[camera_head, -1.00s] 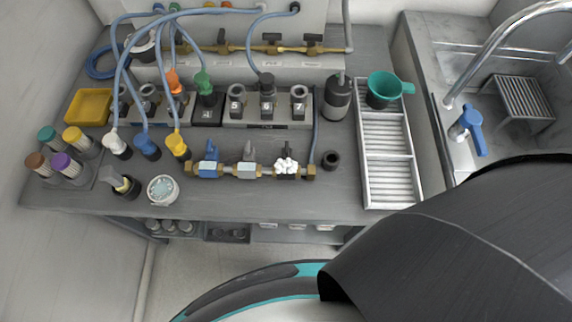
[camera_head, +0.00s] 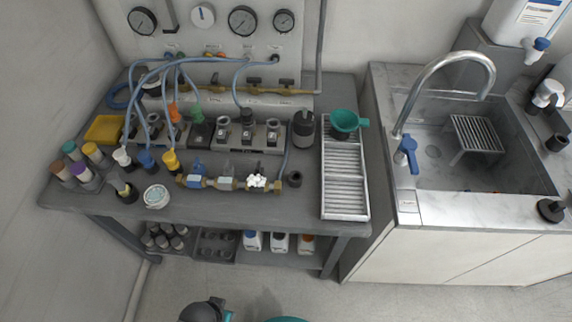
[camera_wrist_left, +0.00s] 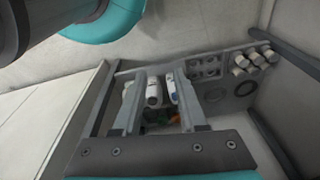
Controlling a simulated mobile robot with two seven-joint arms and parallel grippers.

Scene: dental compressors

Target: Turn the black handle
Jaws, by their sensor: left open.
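A row of brass valves (camera_head: 228,184) lies along the front of the grey table. It has a blue handle (camera_head: 197,170) at left, a grey handle (camera_head: 225,170) in the middle, and a small black handle at right, by a lumpy white piece (camera_head: 257,181). At this size the black handle is hard to make out. My left gripper (camera_wrist_left: 165,80) is open and empty in the left wrist view, facing the shelf below the table. My right gripper is not in view.
Blue hoses arch over the table's left half. A slatted white tray (camera_head: 345,205) and green funnel (camera_head: 345,122) stand at right, beside the sink (camera_head: 470,150). White bottles (camera_head: 280,243) stand on the lower shelf. Floor in front is mostly clear.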

